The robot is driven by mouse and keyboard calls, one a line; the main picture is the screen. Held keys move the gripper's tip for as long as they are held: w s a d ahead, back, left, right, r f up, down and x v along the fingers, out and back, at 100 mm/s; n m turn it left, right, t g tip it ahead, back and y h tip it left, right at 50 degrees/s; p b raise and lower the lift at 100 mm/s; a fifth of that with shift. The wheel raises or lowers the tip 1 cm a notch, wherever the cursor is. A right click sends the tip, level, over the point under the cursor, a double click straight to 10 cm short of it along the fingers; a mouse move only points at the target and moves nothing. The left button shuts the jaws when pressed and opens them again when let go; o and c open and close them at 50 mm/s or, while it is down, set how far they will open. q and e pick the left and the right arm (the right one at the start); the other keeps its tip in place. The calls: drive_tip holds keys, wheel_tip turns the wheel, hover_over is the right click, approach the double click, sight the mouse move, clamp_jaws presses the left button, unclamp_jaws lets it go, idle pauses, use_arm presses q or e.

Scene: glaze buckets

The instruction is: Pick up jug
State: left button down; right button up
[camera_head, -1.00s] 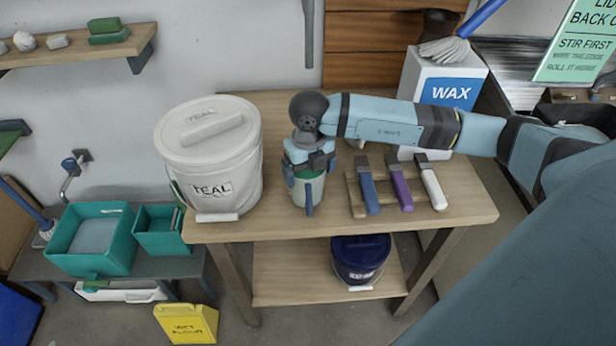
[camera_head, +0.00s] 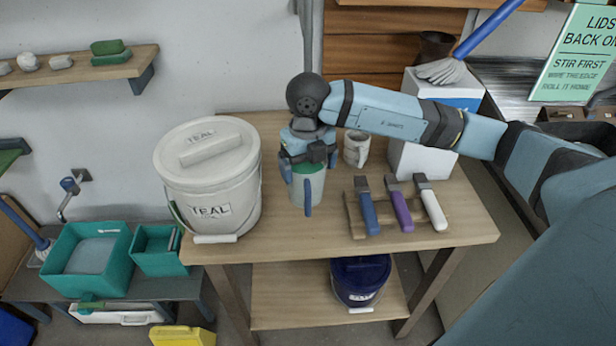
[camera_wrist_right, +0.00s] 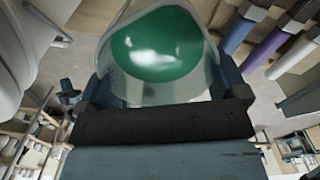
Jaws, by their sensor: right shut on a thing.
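The jug (camera_head: 308,188) is a pale, see-through vessel with green contents, upright near the middle of the worktable in the head view. My right gripper (camera_head: 307,160) comes down over it from above and is shut on its upper part. The jug appears to be a little above the tabletop, though the gap under it is hard to see. In the right wrist view the jug (camera_wrist_right: 155,50) fills the top middle, its green contents showing between the fingers. My left gripper is not in view.
A large white TEAL bucket (camera_head: 208,180) stands close left of the jug. Brushes (camera_head: 402,208) on a wooden rack lie to the right. A dark blue bucket (camera_head: 360,280) is on the lower shelf.

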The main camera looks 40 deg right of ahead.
wheel_tip(320, 180, up, 12)
drive_tip(key=shift+r, duration=0.15)
idle(0.7)
drive_tip(key=shift+s, duration=0.1)
